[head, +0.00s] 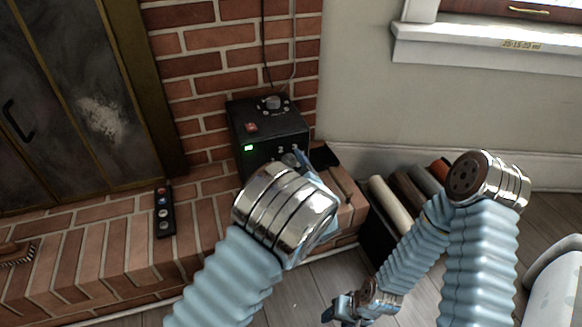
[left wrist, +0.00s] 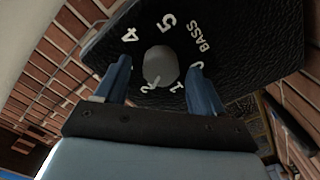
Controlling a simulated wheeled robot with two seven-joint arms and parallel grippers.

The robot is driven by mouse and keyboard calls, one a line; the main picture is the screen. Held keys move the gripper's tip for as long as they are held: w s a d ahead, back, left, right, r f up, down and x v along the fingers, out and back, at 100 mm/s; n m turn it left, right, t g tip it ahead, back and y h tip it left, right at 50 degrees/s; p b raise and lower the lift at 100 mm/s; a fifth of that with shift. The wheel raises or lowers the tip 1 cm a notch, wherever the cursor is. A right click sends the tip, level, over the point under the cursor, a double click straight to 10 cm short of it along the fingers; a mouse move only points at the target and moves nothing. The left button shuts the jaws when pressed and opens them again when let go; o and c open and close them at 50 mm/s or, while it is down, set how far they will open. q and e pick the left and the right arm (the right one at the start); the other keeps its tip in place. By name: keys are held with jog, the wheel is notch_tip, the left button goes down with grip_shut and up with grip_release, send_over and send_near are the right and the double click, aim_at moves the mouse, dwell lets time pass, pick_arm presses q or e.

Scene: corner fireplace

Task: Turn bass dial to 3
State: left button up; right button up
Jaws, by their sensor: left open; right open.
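The bass dial (left wrist: 160,66) is a round grey knob on a black panel (left wrist: 240,45) in the left wrist view. The word BASS and the numbers 4 and 5 show around it, with smaller numbers partly hidden below. I cannot tell where its pointer stands. My left gripper (left wrist: 160,78) is open, with one blue finger on each side of the dial; contact is not clear. In the head view the black box (head: 278,127) stands on the brick hearth, and my left wrist hides most of its front. My right gripper (head: 352,307) is open and low, away from the box.
A remote-like strip (head: 164,211) with coloured buttons lies on the hearth left of the box. A red switch and a knob (head: 272,102) are on the box top. Cables run up the brick wall. A dark bin (head: 375,222) with rolled items stands to the right.

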pick_arm(q)
jog(key=c, duration=1.1)
jog(key=shift+o, duration=0.2)
jog(key=m+p, duration=0.3)
jog(key=m, duration=0.3)
jog(key=shift+w+d+r, duration=0.1)
jog(key=m+p, duration=0.1)
jog(key=m, duration=0.3)
jog(key=shift+d+p, duration=0.1)
jog(key=shift+p, duration=0.3)
jog(key=shift+m, duration=0.4)
jog(key=o, duration=1.1)
jog(key=shift+c, duration=0.2)
